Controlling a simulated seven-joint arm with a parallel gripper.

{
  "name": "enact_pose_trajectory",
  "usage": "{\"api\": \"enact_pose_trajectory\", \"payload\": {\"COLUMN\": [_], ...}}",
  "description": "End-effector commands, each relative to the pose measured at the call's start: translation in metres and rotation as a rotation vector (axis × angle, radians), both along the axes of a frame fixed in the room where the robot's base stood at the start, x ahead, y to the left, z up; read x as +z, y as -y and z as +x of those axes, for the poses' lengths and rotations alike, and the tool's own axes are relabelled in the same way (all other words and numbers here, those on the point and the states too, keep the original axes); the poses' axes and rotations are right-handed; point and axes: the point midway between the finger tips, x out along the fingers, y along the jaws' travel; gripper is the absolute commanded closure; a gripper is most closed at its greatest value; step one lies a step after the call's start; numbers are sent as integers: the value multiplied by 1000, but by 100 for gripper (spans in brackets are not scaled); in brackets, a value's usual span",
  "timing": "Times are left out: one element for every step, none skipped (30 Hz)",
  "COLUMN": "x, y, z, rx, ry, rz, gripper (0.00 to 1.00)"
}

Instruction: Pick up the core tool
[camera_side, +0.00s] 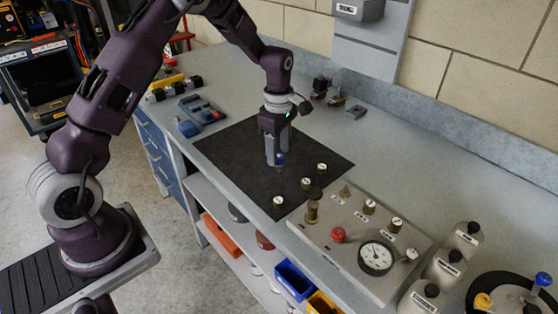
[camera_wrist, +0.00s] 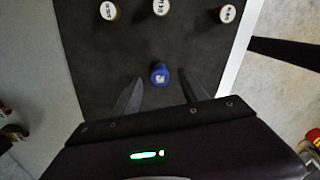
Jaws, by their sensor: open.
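The blue tool with a pale marked top (camera_wrist: 159,75) stands on the dark mat and appears to be the core tool. In the wrist view it lies between the tips of my two fingers, with a dark gap on each side. In the side view its blue top (camera_side: 281,158) shows at my gripper (camera_side: 276,163), and the fingers hide part of it. My gripper points down over the mat, open, with nothing clamped. Three white-capped brass pieces (camera_side: 278,202) stand on the mat; they line the top of the wrist view (camera_wrist: 161,7).
A grey panel (camera_side: 350,240) with a gauge (camera_side: 375,258), red knob and brass fittings stands right of the mat (camera_side: 235,150). Grey bottles (camera_side: 445,265) stand farther right. A blue-grey tool (camera_side: 200,110) lies to the left. Small fittings sit by the wall. The mat's left part is clear.

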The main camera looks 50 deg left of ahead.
Motion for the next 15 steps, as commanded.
{"api": "enact_pose_trajectory", "payload": {"x": [-11,-16,-21,-25,-27,-28,-29,-29,-29,-29,-29,-29,-29,-28,-28], "y": [-2,-2,-1,-1,-1,-1,-1,-1,-1,-1,-1,-1,-1,-1,-1], "z": [-2,-1,-1,-1,-1,-1,0,0,0,0,0,0,0,0,0], "rx": [1,0,-1,-1,-1,-1,-1,-2,-2,-2,-2,-2,-2,-2,-2], "ry": [-3,-4,-3,-3,-2,0,1,1,1,1,1,1,1,1,1], "rz": [-2,-1,-1,-1,-1,0,-1,-1,-1,0,0,0,0,0,0], "gripper": [49,49,49,49,49,49,49,49,49,49,49,51,57,63,71]}}
